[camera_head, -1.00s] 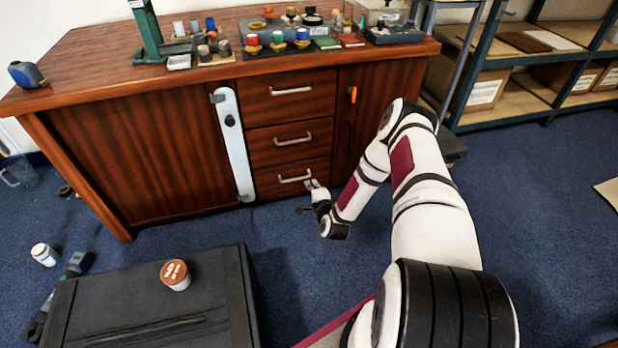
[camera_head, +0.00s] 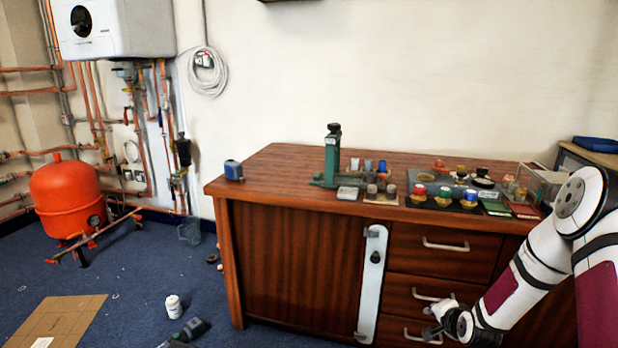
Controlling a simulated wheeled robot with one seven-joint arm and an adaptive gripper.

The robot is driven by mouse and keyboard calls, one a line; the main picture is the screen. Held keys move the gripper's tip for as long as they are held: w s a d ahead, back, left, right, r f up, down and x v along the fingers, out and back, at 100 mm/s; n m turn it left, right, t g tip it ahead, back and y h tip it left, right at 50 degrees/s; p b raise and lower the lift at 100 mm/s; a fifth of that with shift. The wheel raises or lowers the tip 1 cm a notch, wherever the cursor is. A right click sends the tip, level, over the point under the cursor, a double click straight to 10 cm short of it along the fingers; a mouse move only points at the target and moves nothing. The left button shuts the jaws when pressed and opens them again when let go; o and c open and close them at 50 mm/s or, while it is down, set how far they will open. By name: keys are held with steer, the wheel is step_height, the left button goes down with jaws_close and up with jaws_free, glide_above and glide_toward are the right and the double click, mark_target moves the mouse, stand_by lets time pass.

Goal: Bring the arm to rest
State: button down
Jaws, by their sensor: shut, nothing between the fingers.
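My arm (camera_head: 535,270) comes in from the right edge, white with black joints and maroon panels. It reaches down and left to my gripper (camera_head: 432,322), which is shut and empty. The gripper is small in view, in front of the lower drawers of the wooden cabinet (camera_head: 290,265). It overlaps the right ends of the middle drawer handle (camera_head: 425,294) and the bottom drawer handle (camera_head: 415,338). I cannot tell whether it touches either one. All three drawers look closed.
The cabinet top holds a green stand (camera_head: 331,160), a blue tape measure (camera_head: 233,170) and several small pots. A red tank (camera_head: 68,200) and copper pipes stand at left. A white bottle (camera_head: 173,306), a drill (camera_head: 188,330) and cardboard (camera_head: 65,320) lie on the blue carpet.

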steer(key=s+a+r+n+g, duration=0.3)
steer(key=s+a+r+n, duration=0.15)
steer(key=s+r, duration=0.65)
steer(key=s+a+r+n+g, duration=0.3)
steer(key=s+a+r, duration=0.25)
steer(key=r, duration=0.95)
steer(key=s+a+r+n+g, duration=0.1)
steer(key=s+a+r+n, duration=0.15)
steer(key=s, duration=0.85)
steer(key=s+a+r+n+g, duration=0.1)
steer(key=s+a+r+g, duration=0.15)
steer(key=s, duration=0.85)
steer(key=s+a+r+n+g, duration=0.1)
steer(key=s+r, duration=0.2)
steer(key=s, duration=0.8)
step_height(320, 180, up, 36)
steer(key=t+p, duration=0.4)
steer(key=p, duration=3.1)
steer(key=shift+r+n, duration=0.15)
steer(key=shift+n, duration=0.25)
